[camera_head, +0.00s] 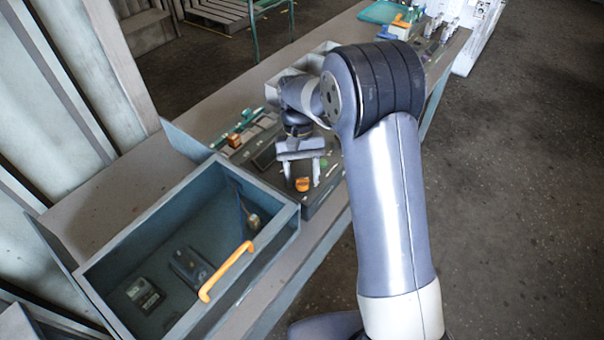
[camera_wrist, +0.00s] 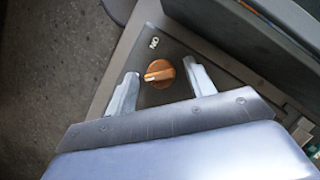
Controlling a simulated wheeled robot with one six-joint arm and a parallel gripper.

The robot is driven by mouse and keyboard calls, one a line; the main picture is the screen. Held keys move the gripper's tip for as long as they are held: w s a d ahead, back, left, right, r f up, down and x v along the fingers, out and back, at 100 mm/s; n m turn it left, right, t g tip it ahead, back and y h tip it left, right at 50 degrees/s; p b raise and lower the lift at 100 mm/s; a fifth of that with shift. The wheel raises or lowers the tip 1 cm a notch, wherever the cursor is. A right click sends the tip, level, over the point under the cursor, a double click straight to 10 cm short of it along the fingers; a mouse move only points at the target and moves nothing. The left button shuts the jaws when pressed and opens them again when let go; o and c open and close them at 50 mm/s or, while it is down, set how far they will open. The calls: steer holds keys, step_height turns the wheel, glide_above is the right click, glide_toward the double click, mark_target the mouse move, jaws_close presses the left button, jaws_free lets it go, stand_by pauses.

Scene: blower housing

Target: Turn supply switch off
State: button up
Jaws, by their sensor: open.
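The supply switch is an orange rotary knob (camera_wrist: 159,73) with a pale pointer line, on a dark panel (camera_wrist: 180,40). In the wrist view a label reading "ON" is printed beside it, and the pointer line does not aim at that label. The knob also shows in the head view (camera_head: 302,184) near the front edge of the panel on the bench. My gripper (camera_wrist: 162,84) is open, with one finger on each side of the knob. Gaps show between the knob and both fingers, so it is not gripped. The fingers also show in the head view (camera_head: 302,180) over the panel.
An open grey box (camera_head: 118,243) with an orange handle (camera_head: 226,271) stands at the left, holding dark devices. Small orange and green parts lie behind the panel. A green tray (camera_head: 380,12) is at the far bench end. The floor at the right is clear.

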steer(key=b+v, duration=0.1)
steer(key=v, duration=0.9)
steer(key=shift+r, duration=0.4)
steer(key=p+x, duration=0.1)
steer(key=x, duration=0.9)
steer(key=shift+f, duration=0.4)
steer(key=shift+r, duration=0.1)
